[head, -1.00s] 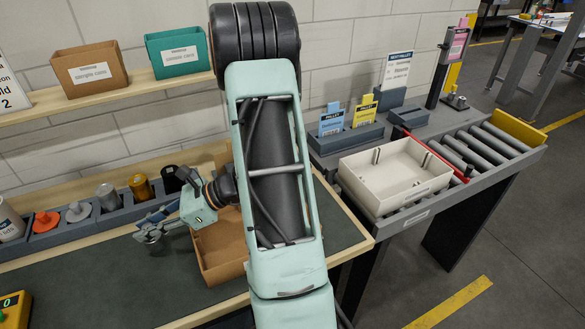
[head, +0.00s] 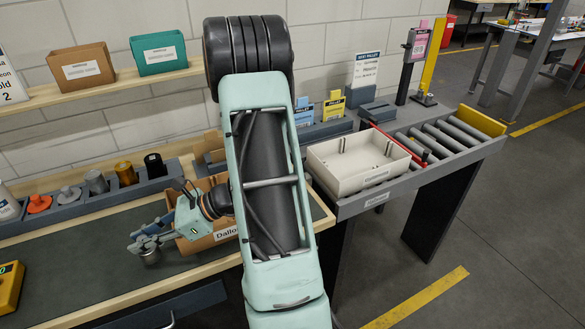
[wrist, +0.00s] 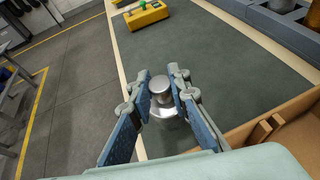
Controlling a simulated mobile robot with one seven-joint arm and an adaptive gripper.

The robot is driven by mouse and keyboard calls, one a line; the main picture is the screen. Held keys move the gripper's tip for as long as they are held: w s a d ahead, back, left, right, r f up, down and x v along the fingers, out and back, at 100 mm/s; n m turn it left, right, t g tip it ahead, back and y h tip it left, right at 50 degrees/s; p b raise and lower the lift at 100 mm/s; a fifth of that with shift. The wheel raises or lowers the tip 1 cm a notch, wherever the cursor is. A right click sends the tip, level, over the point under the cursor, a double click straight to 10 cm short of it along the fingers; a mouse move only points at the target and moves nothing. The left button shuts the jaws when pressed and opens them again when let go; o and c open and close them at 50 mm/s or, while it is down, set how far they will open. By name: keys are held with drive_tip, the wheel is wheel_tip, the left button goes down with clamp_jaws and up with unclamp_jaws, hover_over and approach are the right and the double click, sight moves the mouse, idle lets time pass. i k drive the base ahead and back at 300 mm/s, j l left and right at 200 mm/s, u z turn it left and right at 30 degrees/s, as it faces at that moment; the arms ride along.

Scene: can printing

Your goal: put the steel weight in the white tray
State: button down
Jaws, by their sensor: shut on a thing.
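The steel weight (wrist: 160,88) is a small shiny cylinder with a wider round foot. My gripper (wrist: 160,92) is shut on it, with one blue-padded finger on each side. In the head view my gripper (head: 148,243) is over the front part of the dark work mat, and the weight (head: 151,257) shows just under the fingers. Whether its foot clears the mat is hard to tell. The white tray (head: 365,184) stands to the right on the roller conveyor, with thin dividers inside and no weight seen in it.
A cardboard box (head: 212,240) stands on the bench beside my gripper, partly behind my arm. A grey rack (head: 85,205) holds several parts at the back. My arm stands between the bench and the tray.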

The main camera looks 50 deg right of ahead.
sight(356, 166)
drive_tip(key=k+z, duration=0.35)
drive_tip(key=z, duration=1.15)
